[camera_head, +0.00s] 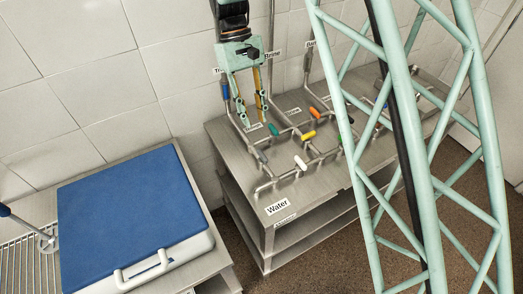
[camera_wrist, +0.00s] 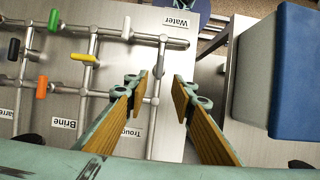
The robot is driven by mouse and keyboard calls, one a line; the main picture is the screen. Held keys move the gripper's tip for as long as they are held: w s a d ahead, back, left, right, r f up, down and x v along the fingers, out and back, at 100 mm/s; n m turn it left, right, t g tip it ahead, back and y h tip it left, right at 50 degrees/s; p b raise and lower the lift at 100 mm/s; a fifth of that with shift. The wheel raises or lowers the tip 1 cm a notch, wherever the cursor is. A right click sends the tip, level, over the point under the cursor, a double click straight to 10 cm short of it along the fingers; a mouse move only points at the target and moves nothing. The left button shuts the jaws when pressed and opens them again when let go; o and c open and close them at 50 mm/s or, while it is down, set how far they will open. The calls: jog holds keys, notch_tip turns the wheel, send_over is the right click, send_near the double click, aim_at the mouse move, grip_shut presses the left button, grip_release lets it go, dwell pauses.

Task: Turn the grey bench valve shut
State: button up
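The grey valve handle (camera_wrist: 159,66) sits on a pipe of the steel bench, just beyond my fingertips in the wrist view and nearly in line with the gap between them. In the head view, a grey handle (camera_head: 262,156) shows on the pipework's near left side. My gripper (camera_head: 254,121) points down over the bench's left back part, fingers apart and nothing between them. The wrist view shows the gripper (camera_wrist: 160,82) open, its left finger overlapping part of the pipework. Contact with the handle is not visible.
White (camera_head: 300,162), yellow (camera_head: 308,135), orange (camera_head: 311,111) and teal (camera_head: 273,129) handles stand close by on the pipes. A blue-lidded box (camera_head: 135,210) stands left of the bench. A green lattice frame (camera_head: 435,190) hides the bench's right part. A tiled wall is behind.

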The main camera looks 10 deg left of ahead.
aim_at(262, 154)
jog(key=shift+x, duration=6.7)
jog(key=shift+w, duration=0.1)
jog(key=shift+c, duration=0.3)
grip_shut()
